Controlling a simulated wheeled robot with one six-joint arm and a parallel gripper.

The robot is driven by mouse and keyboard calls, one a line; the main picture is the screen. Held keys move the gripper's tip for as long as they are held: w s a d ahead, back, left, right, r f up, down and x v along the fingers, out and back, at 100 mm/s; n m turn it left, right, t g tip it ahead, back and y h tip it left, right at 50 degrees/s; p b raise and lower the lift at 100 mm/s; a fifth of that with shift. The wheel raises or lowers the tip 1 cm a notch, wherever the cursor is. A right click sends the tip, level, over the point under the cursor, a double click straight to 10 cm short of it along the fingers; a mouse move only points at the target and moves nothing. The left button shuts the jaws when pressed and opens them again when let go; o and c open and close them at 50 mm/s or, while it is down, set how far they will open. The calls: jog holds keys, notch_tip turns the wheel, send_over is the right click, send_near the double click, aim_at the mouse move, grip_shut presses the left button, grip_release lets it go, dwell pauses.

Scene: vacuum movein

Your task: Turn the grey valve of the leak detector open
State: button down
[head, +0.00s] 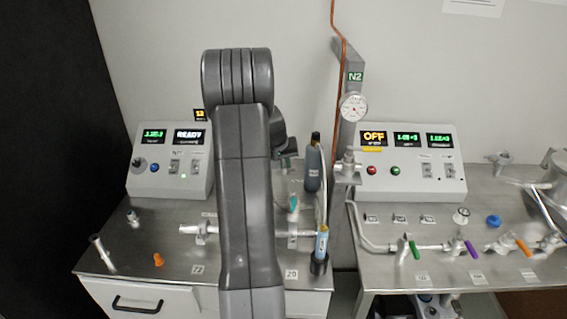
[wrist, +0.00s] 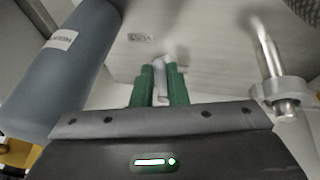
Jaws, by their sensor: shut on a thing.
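My gripper (wrist: 163,86) has two green fingers, shut on a small grey handle in the wrist view. This looks like the grey valve (wrist: 161,66) of the leak detector, its tip showing between the fingers. The handle seems to point along the fingers; its turn angle is hard to judge. In the head view the leak detector (head: 143,180) is the pale box at left with a READY display. My arm hides most of the gripper and the valve there.
A grey bottle (head: 313,168) stands close to the gripper, also at left in the wrist view (wrist: 75,65). A metal fitting (wrist: 287,98) is at right in that view. Pipework (head: 300,233) lies on the left bench. A second console (head: 405,185) reads OFF.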

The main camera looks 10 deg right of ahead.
jog(key=shift+d+n, duration=0.35)
jog(key=shift+n, duration=0.15)
jog(key=c, duration=1.4)
grip_release()
jog(key=shift+c, duration=0.2)
jog(key=b+v, duration=0.1)
jog(key=v, duration=1.2)
jog(key=shift+s+r, duration=0.35)
jog(key=shift+s, duration=0.05)
jog(key=shift+d, duration=0.15)
